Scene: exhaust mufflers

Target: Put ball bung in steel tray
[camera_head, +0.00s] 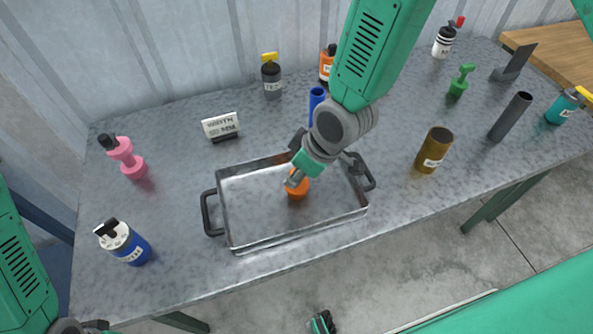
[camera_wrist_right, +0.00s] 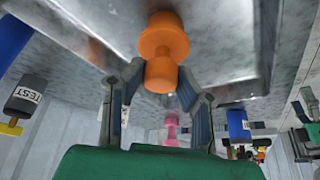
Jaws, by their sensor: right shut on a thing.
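The ball bung is taken to be the orange piece (camera_head: 297,187), which has a wide part and a narrower part. My right gripper (camera_head: 295,178) is shut on it, inside the outline of the steel tray. The right wrist view shows the orange piece (camera_wrist_right: 162,40) between the fingers (camera_wrist_right: 160,95), against the tray's grey metal. Whether it touches the tray floor I cannot tell. The steel tray (camera_head: 255,236) is shallow and rectangular, with dark handles at its left and right ends. Part of my left gripper (camera_head: 90,325) shows at the bottom left corner, mostly cut off.
A pink piece (camera_head: 126,158), a blue bottle (camera_head: 133,248) and a sign (camera_head: 221,126) stand left of the tray. A blue tube (camera_head: 316,100) stands behind it. A brown cup (camera_head: 434,150) and a dark tube (camera_head: 510,117) stand right. The table's front strip is clear.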

